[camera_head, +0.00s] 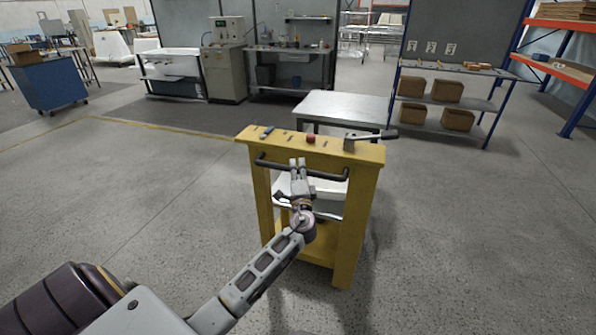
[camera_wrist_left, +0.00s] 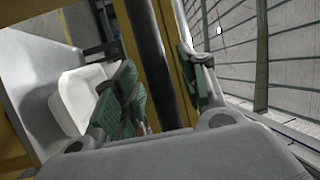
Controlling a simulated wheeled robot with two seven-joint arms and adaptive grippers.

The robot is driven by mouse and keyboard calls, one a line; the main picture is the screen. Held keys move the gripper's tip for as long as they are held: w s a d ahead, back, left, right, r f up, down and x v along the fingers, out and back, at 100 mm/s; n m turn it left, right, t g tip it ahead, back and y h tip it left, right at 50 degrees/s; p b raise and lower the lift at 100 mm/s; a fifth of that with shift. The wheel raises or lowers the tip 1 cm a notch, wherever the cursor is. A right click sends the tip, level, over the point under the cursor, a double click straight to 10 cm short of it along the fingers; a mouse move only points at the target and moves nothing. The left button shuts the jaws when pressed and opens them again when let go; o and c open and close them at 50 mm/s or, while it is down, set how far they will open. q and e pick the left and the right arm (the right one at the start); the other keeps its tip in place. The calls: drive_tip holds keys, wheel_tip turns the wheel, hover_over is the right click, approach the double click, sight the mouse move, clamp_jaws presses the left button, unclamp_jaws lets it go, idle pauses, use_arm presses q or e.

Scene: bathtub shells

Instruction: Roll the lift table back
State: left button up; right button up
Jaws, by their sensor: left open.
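The lift table has a yellow upright frame (camera_head: 357,215) with a control panel on top and a grey metal platform (camera_head: 345,108) behind it. A dark horizontal handle bar (camera_head: 330,174) runs across the frame's near side. My left gripper (camera_head: 297,163) is at the middle of this bar. In the left wrist view the dark bar (camera_wrist_left: 150,50) passes between the open green-padded fingers of my left gripper (camera_wrist_left: 162,95), with gaps visible. Whether a pad touches the bar I cannot tell. My right gripper is out of view.
A white tub-like part (camera_wrist_left: 80,98) shows beyond the handle. A lever (camera_head: 372,136) and red button (camera_head: 311,139) sit on the panel. A shelf with cardboard boxes (camera_head: 447,90) stands behind at right. The floor (camera_head: 130,200) left of the table is clear.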

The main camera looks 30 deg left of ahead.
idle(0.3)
use_arm(q)
drive_tip(key=c, duration=0.7)
clamp_jaws()
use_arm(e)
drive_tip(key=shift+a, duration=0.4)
use_arm(q)
drive_tip(key=shift+f, duration=0.15)
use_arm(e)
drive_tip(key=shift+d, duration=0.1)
